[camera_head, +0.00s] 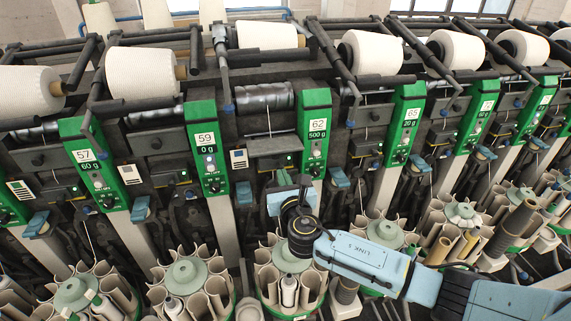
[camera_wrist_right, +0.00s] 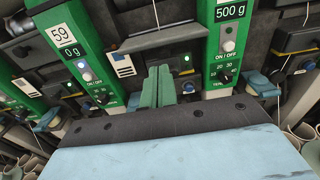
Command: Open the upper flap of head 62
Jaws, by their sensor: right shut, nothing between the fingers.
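The green panel of head 62 (camera_head: 315,130) reads 62 and 500 g. The lower part of this panel also shows in the right wrist view (camera_wrist_right: 226,45). A grey plate (camera_head: 272,147), which looks like the upper flap, juts out left of the panel, below the dark drum. In the right wrist view the plate (camera_wrist_right: 160,40) lies above my fingers. My right gripper (camera_head: 283,180) is shut and empty, below the plate and beside the lower end of the panel. Its two green fingers (camera_wrist_right: 158,88) are together. I see no contact with the plate. My left gripper is out of view.
The panel of head 59 (camera_head: 207,145) stands to the left and that of head 65 (camera_head: 403,120) to the right. A white cone (camera_head: 267,36) lies above head 62. A round magazine with bobbins (camera_head: 291,290) stands below my right gripper.

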